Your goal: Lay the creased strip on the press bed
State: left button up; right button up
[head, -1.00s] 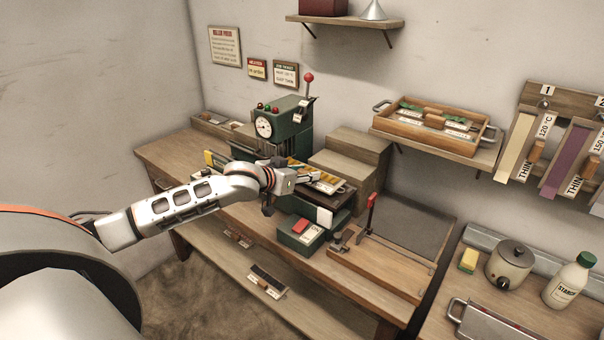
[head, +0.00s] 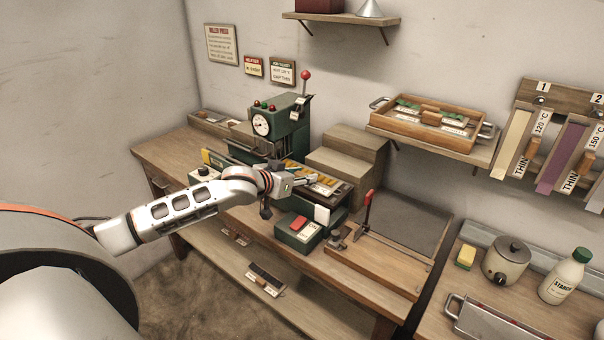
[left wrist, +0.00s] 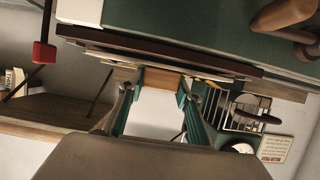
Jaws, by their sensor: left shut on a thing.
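My left gripper (head: 309,180) reaches in from the left to the slatted yellow-and-dark bed (head: 341,192) in front of the green press (head: 284,128). In the left wrist view the left gripper (left wrist: 157,88) is shut on a small orange-brown piece (left wrist: 158,78), beside the edge of a dark slab (left wrist: 100,47). The held piece is mostly hidden in the head view. I cannot tell its full shape, or whether it touches the bed. No crease can be made out. My right gripper is not in view.
A green box with a red button (head: 298,225) stands just in front of the bed. A red-handled lever (head: 369,207) rises from a wooden board to the right. Stepped wooden blocks (head: 345,152) stand behind.

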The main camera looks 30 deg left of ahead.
pick_arm(q)
jog(key=shift+f, duration=0.1)
jog(key=o, duration=1.2)
jog(key=shift+o, duration=0.2)
jog(key=v, duration=1.2)
